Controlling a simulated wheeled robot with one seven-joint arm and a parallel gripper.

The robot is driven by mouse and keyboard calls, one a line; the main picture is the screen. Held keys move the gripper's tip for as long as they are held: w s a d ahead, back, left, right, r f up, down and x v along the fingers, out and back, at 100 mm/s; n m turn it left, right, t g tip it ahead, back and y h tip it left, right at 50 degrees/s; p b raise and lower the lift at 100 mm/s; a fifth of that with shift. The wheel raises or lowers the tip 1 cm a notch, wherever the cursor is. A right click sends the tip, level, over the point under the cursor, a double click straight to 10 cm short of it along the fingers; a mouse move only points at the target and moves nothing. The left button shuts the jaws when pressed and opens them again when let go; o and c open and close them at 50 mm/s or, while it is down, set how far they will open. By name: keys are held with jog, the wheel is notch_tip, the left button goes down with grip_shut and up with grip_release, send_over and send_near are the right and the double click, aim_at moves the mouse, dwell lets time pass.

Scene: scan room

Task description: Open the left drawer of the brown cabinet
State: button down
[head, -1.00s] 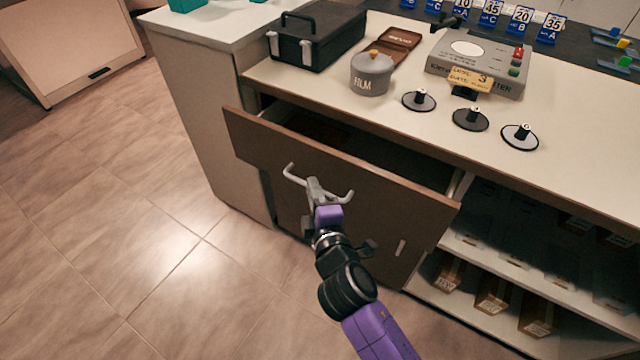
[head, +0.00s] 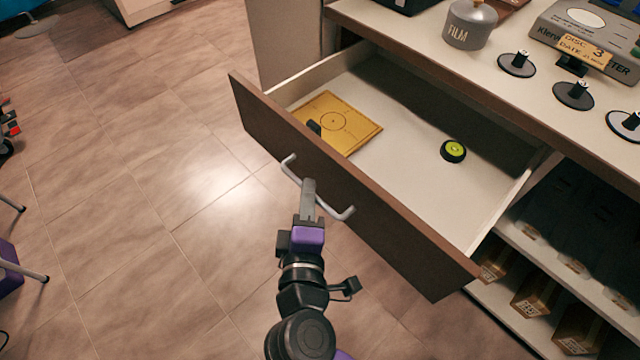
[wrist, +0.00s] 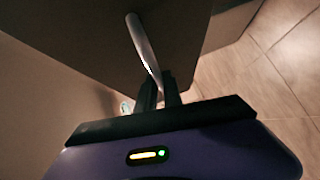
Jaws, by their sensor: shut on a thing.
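The left drawer (head: 390,225) of the cabinet is pulled far out, with its brown front facing me. Its light handle (head: 335,210) is a curved bar on that front. My gripper (head: 309,188) is shut on the handle near its middle. In the wrist view the handle (wrist: 143,45) runs down between my fingers (wrist: 161,92). Inside the drawer lie a flat yellow square (head: 340,121) with a circle mark and a small black disc with a yellow-green top (head: 453,150).
The countertop (head: 450,55) above holds a grey FILM pot (head: 470,24), several black-knobbed discs and a grey meter (head: 590,30). Open shelves with boxes (head: 540,292) are at lower right. A purple-footed stand (head: 8,270) is at the left edge.

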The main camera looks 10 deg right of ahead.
jog(key=shift+s+a, duration=0.1)
dwell(0.3)
jog(key=c, duration=1.5)
grip_release()
jog(key=s+a+r, duration=0.1)
jog(key=s, duration=0.6)
jog(key=shift+s+p, duration=0.3)
jog(key=shift+p, duration=0.15)
